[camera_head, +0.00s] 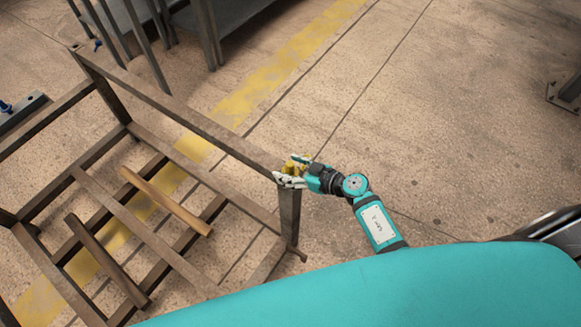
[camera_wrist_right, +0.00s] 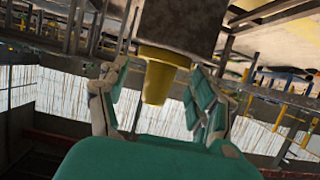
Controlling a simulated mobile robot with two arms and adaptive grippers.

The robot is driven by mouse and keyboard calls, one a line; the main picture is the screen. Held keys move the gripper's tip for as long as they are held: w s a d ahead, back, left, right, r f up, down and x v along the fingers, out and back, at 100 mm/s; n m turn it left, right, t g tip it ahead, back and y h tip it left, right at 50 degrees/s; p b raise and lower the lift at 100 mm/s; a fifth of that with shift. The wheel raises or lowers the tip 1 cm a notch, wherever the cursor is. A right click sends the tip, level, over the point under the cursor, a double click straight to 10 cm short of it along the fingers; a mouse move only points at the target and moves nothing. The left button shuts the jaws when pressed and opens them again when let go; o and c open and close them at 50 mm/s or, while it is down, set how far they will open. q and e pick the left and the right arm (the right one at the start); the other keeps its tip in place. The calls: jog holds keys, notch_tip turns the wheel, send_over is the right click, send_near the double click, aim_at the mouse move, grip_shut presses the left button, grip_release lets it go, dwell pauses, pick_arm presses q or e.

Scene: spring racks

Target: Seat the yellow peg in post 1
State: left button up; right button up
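The yellow peg (camera_head: 297,164) is at the top of the near right corner post (camera_head: 289,215) of the metal rack. In the right wrist view, which looks upside down, the yellow peg (camera_wrist_right: 158,80) stands out from the end of the dark post (camera_wrist_right: 180,25), its wider collar against the post. How deep it sits is hidden. My right gripper (camera_head: 291,176) is at the post top, its fingers on either side of the peg. In the wrist view the gripper (camera_wrist_right: 160,100) looks open, with a gap visible on the left side. My left gripper is out of view.
Two loose-looking bars (camera_head: 165,200) lie across the lower frame. Another rack stands at the back.

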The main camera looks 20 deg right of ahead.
jog(key=shift+o, duration=0.3)
jog(key=shift+s+f, duration=0.1)
jog(key=shift+s, duration=0.05)
jog(key=v, duration=1.2)
jog(key=s+d+f+m+h, duration=0.1)
jog(key=s+f+m+h, duration=0.15)
jog(key=f, duration=0.55)
jog(key=s+d+f+m+g+h, duration=0.15)
jog(key=s+f, duration=0.25)
jog(key=f, duration=0.5)
jog(key=s+d+f+m+h, duration=0.1)
jog(key=s+f+m+h, duration=0.2)
jog(key=f, duration=0.5)
jog(key=s+a+f+n+g, duration=0.1)
jog(key=s+f+g, duration=0.3)
jog(key=s, duration=0.8)
jog(key=s+a+f+g+h, duration=0.1)
jog(key=s+f+g, duration=0.3)
jog(key=s+f, duration=0.4)
jog(key=s, duration=0.4)
jog(key=shift+s+f+n, duration=0.25)
jog(key=shift+s+n, duration=0.1)
jog(key=shift+n, duration=0.05)
